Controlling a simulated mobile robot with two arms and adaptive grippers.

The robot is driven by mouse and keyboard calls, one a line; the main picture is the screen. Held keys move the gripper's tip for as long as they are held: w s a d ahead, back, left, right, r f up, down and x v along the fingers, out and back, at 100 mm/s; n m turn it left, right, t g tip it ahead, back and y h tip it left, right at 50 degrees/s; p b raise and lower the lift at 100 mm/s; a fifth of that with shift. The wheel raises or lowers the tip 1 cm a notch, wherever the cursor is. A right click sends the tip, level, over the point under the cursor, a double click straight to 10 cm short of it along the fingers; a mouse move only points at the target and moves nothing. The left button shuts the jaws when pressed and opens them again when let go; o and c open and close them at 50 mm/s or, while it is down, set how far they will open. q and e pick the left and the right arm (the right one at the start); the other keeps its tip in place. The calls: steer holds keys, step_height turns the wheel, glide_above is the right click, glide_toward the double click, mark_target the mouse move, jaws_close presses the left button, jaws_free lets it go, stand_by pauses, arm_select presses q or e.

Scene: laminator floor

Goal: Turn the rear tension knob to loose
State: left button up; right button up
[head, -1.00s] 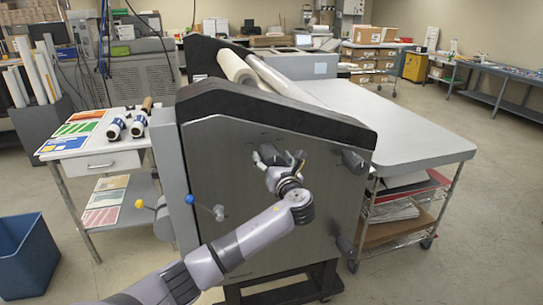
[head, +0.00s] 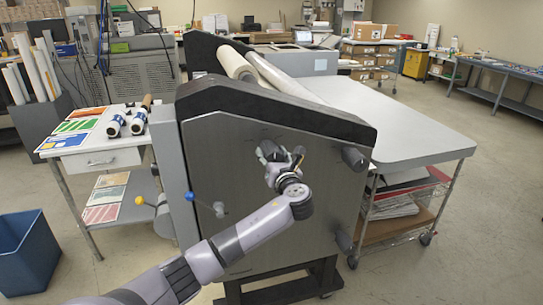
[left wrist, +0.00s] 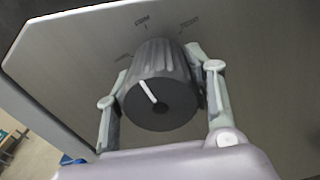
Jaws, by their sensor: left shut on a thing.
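My left gripper (head: 281,155) is at the grey side panel of the laminator (head: 235,150), its fingers on either side of a knob. In the left wrist view the gripper (left wrist: 160,95) is shut on this dark grey ribbed knob (left wrist: 158,80). The knob's white pointer line slants up and left, roughly toward the left label. Labels on the panel read something like FIRM (left wrist: 143,22) in the middle and TIGHT (left wrist: 188,23) at right; the left label (left wrist: 123,56) is partly hidden and unreadable. In the head view the gripper largely hides the knob. My right gripper is out of view.
Dark cylindrical parts (head: 355,159) stick out at the panel's right edge. A side table (head: 90,150) and blue bin (head: 25,250) are farther left. Open floor lies at the right.

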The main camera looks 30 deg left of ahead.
arm_select(q)
steer(key=shift+c, duration=0.6)
steer(key=shift+n, duration=0.3)
steer(key=n+b, duration=0.1)
steer(key=n, duration=0.1)
steer(key=shift+n, duration=0.3)
steer(key=n+b, duration=0.1)
steer(key=n, duration=0.2)
steer(key=shift+f+n, duration=0.1)
steer(key=shift+n, duration=0.2)
steer(key=n+b, duration=0.2)
steer(key=n, duration=0.1)
steer(key=shift+n, duration=0.3)
steer(key=shift+n+b, duration=1.15)
steer(key=shift+n, duration=0.75)
